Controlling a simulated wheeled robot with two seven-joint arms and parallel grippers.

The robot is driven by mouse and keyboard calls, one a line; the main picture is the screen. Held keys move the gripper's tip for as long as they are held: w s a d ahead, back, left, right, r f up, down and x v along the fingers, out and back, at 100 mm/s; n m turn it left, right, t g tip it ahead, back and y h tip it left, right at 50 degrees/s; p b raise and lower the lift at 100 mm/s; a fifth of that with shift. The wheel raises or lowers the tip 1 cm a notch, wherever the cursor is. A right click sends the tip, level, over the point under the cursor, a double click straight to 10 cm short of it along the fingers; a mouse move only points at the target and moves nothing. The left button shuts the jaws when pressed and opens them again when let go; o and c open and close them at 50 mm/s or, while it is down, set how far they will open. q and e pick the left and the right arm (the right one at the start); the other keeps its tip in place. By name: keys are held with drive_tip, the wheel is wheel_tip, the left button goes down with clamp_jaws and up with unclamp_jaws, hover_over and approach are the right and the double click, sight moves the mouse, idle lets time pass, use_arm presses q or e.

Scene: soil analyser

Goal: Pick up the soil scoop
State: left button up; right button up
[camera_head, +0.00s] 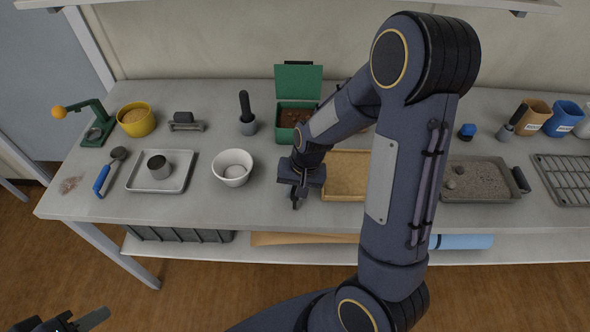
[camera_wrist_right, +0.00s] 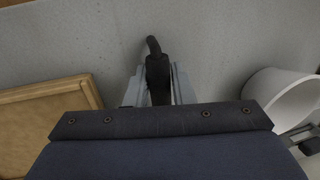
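My right gripper (camera_head: 296,195) is low over the table's front part, between the white bowl and the wooden tray. In the right wrist view its two grey fingers (camera_wrist_right: 158,88) lie close along both sides of a dark handle with a bent end (camera_wrist_right: 153,46), with no clear gap. This looks like the soil scoop's handle; the rest of it is hidden behind the gripper, and I cannot tell whether it touches the table. My left gripper (camera_head: 75,321) is at the bottom left corner, away from the table, partly cut off; its opening is unclear.
The white bowl (camera_head: 232,168) stands left of the right gripper, the wooden tray (camera_head: 345,188) right. A metal tray (camera_head: 140,183) with a cup, a blue-handled tool (camera_head: 102,180) and a yellow pot (camera_head: 137,122) stand further left. A green box (camera_head: 298,80) is behind.

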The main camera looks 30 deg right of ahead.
drive_tip(key=shift+f, duration=0.1)
clamp_jaws()
